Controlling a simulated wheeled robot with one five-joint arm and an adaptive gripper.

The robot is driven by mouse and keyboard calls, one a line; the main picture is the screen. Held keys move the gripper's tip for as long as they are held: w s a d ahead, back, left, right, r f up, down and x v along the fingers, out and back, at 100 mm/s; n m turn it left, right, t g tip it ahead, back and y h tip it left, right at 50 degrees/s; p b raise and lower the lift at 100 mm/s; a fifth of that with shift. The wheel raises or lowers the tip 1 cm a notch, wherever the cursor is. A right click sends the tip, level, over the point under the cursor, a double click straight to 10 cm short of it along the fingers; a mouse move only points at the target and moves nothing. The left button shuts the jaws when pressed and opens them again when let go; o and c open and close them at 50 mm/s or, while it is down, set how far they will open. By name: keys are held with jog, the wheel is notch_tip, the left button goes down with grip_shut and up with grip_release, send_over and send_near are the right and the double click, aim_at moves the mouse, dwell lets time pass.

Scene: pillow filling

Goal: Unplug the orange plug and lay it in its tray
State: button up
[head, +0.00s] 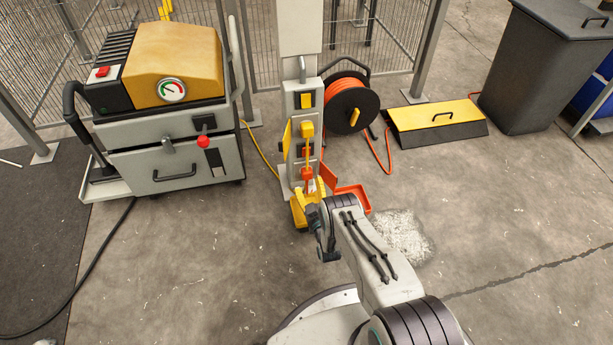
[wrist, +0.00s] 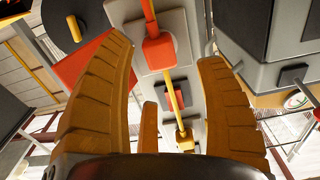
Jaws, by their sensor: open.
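The orange plug (head: 307,174) sits low on the face of the grey post (head: 291,170). In the wrist view the orange plug (wrist: 160,52) lies between the spread fingers of my gripper (wrist: 163,55). The gripper is open, and I cannot tell whether a finger touches the plug. The yellow plug (head: 306,130) sits higher on the post and also shows in the wrist view (wrist: 185,140). A yellow strip or cord runs along the line of both plugs. The open orange tray (head: 353,197) is low, right of the post, partly hidden by my arm.
An orange flap (head: 329,177) stands out right of the plug, close to my gripper. A yellow flap (head: 287,138) stands out on the left. A cable reel (head: 349,104) is behind right, a grey cart (head: 170,165) left. Open floor (head: 230,250) lies in front.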

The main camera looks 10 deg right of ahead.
aim_at(308, 177)
jog(key=w+b, duration=0.1)
jog(key=w, duration=0.3)
jog(key=shift+w, duration=1.3)
jog(key=shift+c, duration=0.2)
jog(key=c, duration=1.1)
jog(key=o, duration=1.4)
jog(key=shift+s, duration=0.1)
jog(key=shift+s, duration=5.9)
